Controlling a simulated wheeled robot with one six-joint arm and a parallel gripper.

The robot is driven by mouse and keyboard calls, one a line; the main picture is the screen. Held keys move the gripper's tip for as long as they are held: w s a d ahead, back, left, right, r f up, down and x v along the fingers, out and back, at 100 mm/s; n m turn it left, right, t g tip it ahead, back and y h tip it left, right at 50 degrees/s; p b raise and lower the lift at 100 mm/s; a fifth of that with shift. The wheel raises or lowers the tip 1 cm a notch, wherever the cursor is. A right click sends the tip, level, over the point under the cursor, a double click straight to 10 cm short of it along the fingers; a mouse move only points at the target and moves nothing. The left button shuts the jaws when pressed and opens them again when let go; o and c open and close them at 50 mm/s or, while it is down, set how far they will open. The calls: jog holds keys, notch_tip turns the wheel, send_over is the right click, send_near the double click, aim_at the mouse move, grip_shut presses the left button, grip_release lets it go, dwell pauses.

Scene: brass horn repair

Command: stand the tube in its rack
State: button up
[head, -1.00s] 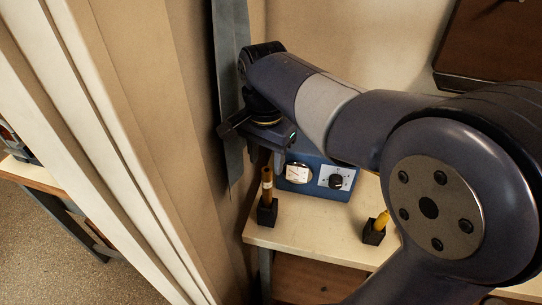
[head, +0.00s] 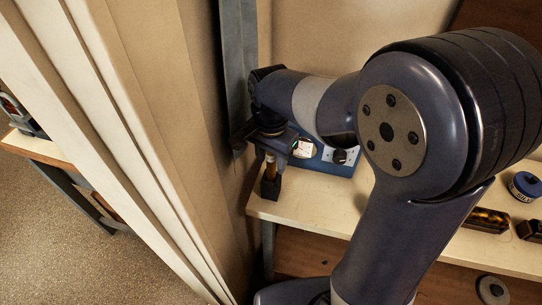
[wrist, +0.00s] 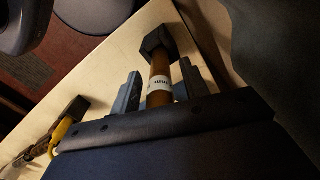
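A brown tube (head: 270,171) with a white label stands upright in a small black block (head: 270,187) near the left end of the bench. In the wrist view the tube (wrist: 159,69) runs between my fingers, its far end in the black block (wrist: 155,41). My gripper (wrist: 159,90) is open around the tube, with a gap showing on each side of it. In the head view my gripper (head: 271,150) is over the tube's upper part and hides its top. I cannot make out any other rack.
A blue box (head: 318,164) with a dial and knob stands behind. A grey post (head: 236,70) is close by my gripper. A blue tin (head: 525,186) and dark cases (head: 487,220) lie right.

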grip_shut()
notch_tip(320, 180, up, 10)
jog(key=p, duration=0.8)
jog(key=shift+p, duration=0.3)
dwell(0.6)
